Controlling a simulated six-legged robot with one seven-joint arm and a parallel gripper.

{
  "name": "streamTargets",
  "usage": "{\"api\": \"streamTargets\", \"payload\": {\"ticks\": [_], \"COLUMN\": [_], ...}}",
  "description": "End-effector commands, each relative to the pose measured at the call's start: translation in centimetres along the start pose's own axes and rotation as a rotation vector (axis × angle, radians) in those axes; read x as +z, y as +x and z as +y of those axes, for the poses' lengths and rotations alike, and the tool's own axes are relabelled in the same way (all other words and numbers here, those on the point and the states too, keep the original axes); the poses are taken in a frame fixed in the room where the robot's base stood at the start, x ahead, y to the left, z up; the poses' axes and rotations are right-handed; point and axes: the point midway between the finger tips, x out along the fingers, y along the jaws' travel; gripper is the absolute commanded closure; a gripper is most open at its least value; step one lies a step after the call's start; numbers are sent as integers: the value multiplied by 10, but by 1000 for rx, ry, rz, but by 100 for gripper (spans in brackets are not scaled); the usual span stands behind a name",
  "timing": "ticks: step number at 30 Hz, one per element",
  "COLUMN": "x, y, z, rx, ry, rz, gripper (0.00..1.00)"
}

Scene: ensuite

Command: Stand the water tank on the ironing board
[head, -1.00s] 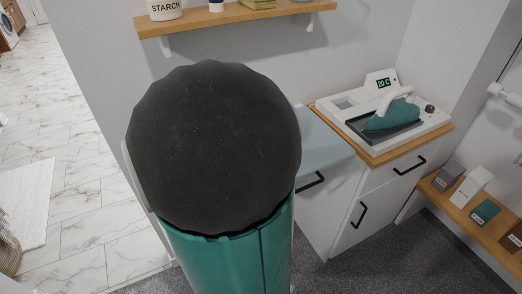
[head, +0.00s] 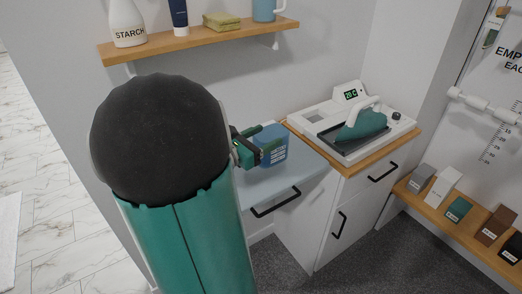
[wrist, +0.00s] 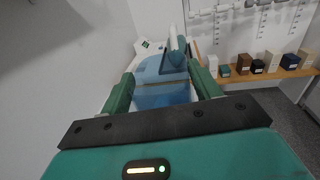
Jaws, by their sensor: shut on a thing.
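The water tank (head: 273,150) is a blue, see-through block with a pale label, upright in the head view. My gripper (head: 257,146) is shut on it, with one green finger on each side. In the wrist view the tank (wrist: 160,94) fills the space between the fingers (wrist: 163,88). The ironing board (head: 262,190) is the pale blue flat surface that juts out over a drawer front with a black handle. The tank is over or on this board; I cannot tell whether its base touches. My dark arm joint hides the board's left side.
A white station with a teal iron (head: 362,125) stands on the wooden counter right of the board. A wall shelf (head: 190,42) above holds a starch bottle, a tube, a cloth and a blue mug. A low shelf (head: 455,226) with several boxes is at right.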

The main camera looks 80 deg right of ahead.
Motion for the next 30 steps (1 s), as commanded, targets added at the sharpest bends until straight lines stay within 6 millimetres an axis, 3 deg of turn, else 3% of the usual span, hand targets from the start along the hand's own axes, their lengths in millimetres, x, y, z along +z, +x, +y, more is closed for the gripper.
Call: {"api": "streamTargets", "payload": {"ticks": [4,15,22,30], "x": [-12,-59,-70,-102], "y": [18,44,50,51], "z": [20,49,57,57], "rx": [-1,-1,1,1], "ry": [-4,-2,-1,-1], "rz": [-2,-1,-1,-1], "gripper": [76,76,76,76]}}
